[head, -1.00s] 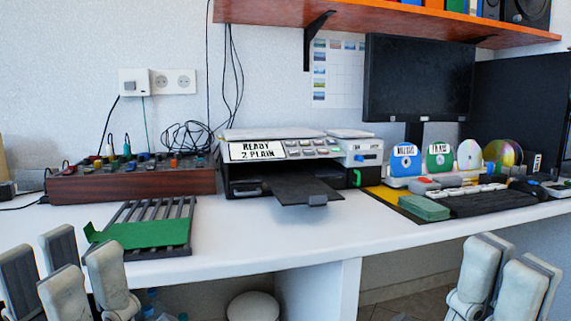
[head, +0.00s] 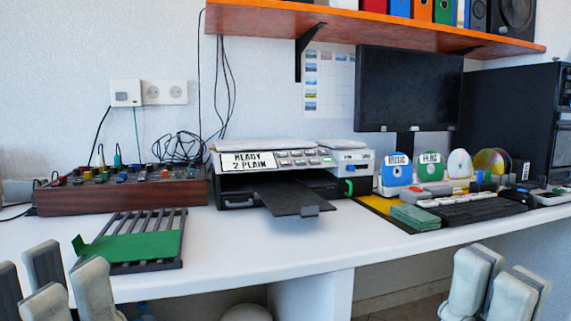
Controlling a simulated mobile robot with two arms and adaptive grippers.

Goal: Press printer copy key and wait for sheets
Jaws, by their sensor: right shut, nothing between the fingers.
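The printer (head: 228,190) stands on the white desk near the middle of the head view, its dark output tray (head: 290,196) pulled out toward me with no sheet visible on it. Its label (head: 248,162) reads "READY 2 PLAIN". A panel of small keys (head: 303,157), one of them green, sits right of the label. My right gripper (head: 488,290) is at the lower right, in front of the desk, shut and far from the printer. My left gripper (head: 60,290) is at the lower left, cut off by the frame edge; its jaw state is unclear.
A dark rack with a green sheet (head: 146,246) lies left of the printer. A mixer box (head: 125,196) stands behind it. Right are upright discs (head: 430,167), a keyboard (head: 465,207) and a monitor (head: 408,88). An orange shelf (head: 370,30) hangs above. The front desk strip is clear.

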